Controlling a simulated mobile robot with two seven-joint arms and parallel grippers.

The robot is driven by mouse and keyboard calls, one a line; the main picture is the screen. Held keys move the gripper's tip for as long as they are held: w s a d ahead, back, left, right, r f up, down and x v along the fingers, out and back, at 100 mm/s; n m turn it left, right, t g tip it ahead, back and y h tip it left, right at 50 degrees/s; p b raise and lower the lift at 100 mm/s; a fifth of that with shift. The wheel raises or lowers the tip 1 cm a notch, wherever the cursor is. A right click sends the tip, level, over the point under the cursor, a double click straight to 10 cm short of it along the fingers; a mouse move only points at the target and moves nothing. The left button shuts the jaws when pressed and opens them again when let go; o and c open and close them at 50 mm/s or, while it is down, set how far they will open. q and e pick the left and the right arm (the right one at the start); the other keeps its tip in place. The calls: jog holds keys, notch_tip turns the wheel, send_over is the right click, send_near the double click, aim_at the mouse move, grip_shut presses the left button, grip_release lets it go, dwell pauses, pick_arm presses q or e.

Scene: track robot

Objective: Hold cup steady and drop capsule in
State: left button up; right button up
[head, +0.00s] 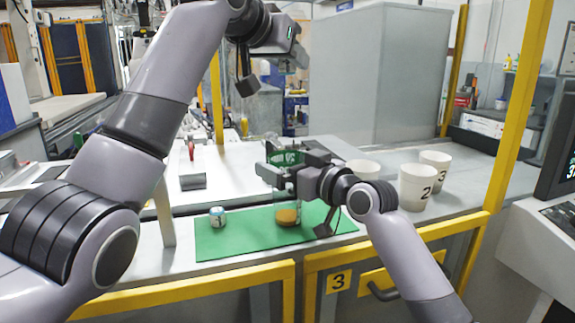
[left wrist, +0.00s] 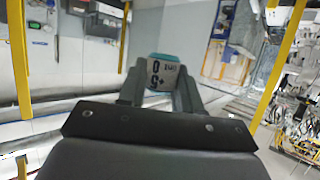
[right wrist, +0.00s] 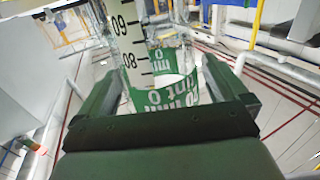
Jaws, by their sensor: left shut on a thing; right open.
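My left gripper (left wrist: 160,88) is shut on a small white capsule (left wrist: 163,75) with a teal end and dark print. In the head view the left gripper (head: 298,50) is raised high; the capsule cannot be made out there. My right gripper (right wrist: 160,85) is open, its fingers on either side of a clear cup (right wrist: 135,45) with black graduation marks and green lettering; contact cannot be told. In the head view the right gripper (head: 282,165) is above the green mat (head: 240,245), and largely hides the cup.
A small teal-topped can (head: 217,217) and an orange-brown round thing (head: 288,216) are on the mat. White cups marked 2 (head: 417,187) and 3 (head: 436,160) stand at right, near another white cup (head: 362,169). A yellow post (head: 518,105) rises at right.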

jog(key=c, duration=1.1)
pick_arm(q)
notch_tip(320, 180, down, 8)
jog(key=m+g+h, duration=0.5)
jog(key=m, duration=0.1)
jog(key=shift+s, duration=0.1)
